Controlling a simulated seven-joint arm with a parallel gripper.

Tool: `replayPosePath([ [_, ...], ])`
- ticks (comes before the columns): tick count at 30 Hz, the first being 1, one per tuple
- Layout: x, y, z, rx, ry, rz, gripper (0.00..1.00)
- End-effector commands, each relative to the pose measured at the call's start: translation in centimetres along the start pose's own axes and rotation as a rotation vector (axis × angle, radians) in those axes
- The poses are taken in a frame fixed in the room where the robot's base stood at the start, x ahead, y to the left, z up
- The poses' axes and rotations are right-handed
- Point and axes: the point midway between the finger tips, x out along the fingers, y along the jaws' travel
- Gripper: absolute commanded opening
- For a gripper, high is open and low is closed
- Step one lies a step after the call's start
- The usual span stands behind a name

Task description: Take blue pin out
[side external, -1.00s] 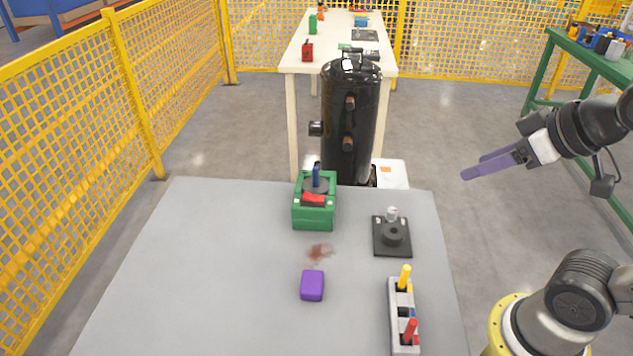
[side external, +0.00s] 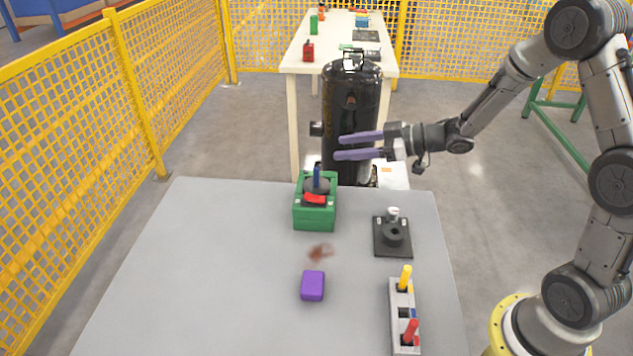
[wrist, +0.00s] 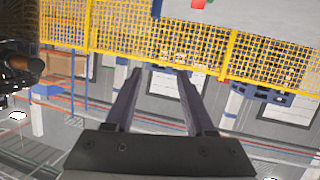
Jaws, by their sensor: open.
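The blue pin (side external: 317,175) stands upright in a dark round seat on top of the green box (side external: 314,217), at the back of the grey table. A red piece (side external: 315,198) lies on the front of the box top. My gripper (side external: 338,147) is open and empty, pointing left, above and to the right of the green box, in front of the black compressor tank in the picture. In the wrist view my two purple-grey fingers (wrist: 160,72) are apart with nothing between them. The pin does not show in the wrist view.
A grey holder (side external: 405,321) carries a yellow pin (side external: 405,273) and a red pin (side external: 410,328). A dark plate (side external: 392,248) with a round seat and a purple block (side external: 313,286) lie on the table. The black tank (side external: 345,100) stands behind. The table's left side is clear.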

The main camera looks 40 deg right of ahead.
Motion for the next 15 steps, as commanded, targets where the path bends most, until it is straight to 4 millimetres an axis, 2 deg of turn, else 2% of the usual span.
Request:
replayPosePath([
  [1, 0.2, 0.4, 2.5, 0.039, -0.033, -0.003, 0.55],
  [3, 0.2, 0.7, 4.6, 0.077, -0.058, 0.002, 0.55],
  [5, 0.1, 0.9, 5.8, 0.100, -0.073, 0.006, 0.55],
  [10, 1.1, 1.3, 6.5, 0.113, -0.082, 0.015, 0.55],
  [15, 4.4, 1.3, 6.7, 0.111, -0.081, 0.013, 0.55],
])
